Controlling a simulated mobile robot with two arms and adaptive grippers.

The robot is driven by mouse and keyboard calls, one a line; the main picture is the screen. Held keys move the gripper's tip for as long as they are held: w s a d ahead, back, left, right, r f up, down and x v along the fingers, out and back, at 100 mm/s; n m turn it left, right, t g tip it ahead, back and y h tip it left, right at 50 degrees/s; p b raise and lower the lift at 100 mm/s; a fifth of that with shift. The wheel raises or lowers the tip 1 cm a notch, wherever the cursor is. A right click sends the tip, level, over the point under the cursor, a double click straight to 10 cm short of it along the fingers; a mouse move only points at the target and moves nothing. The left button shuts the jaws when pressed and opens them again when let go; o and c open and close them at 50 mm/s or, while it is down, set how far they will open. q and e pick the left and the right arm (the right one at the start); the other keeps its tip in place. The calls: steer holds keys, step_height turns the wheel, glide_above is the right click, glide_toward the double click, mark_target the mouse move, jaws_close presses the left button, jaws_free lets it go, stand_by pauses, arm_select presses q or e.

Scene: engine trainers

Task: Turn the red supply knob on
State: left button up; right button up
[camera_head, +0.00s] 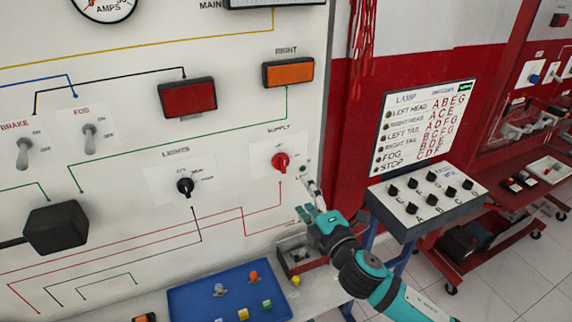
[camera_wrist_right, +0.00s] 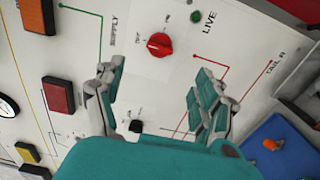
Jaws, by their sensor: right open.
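The red supply knob (camera_head: 281,160) sits on a white plate under the "SUPPLY" label on the white panel. It also shows in the right wrist view (camera_wrist_right: 159,45), ahead of and between the spread fingers. My right gripper (camera_head: 312,202) is open and empty, below and to the right of the knob in the head view, apart from it. In the right wrist view the right gripper (camera_wrist_right: 152,92) has a clear gap between its two teal fingers. My left gripper is not in view.
The black lights knob (camera_head: 185,186) is left of the supply knob. A blue tray (camera_head: 190,300) with small coloured parts lies below the panel. A small box (camera_head: 299,258) stands below my right gripper. A grey switch box (camera_head: 426,207) stands to the right.

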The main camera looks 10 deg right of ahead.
mark_target(285, 167)
steer(key=p+x, duration=0.2)
steer(key=x, duration=1)
steer(key=shift+a, duration=0.15)
steer(key=shift+f, duration=0.1)
steer(key=c, duration=1.2)
steer(key=shift+o, duration=0.2)
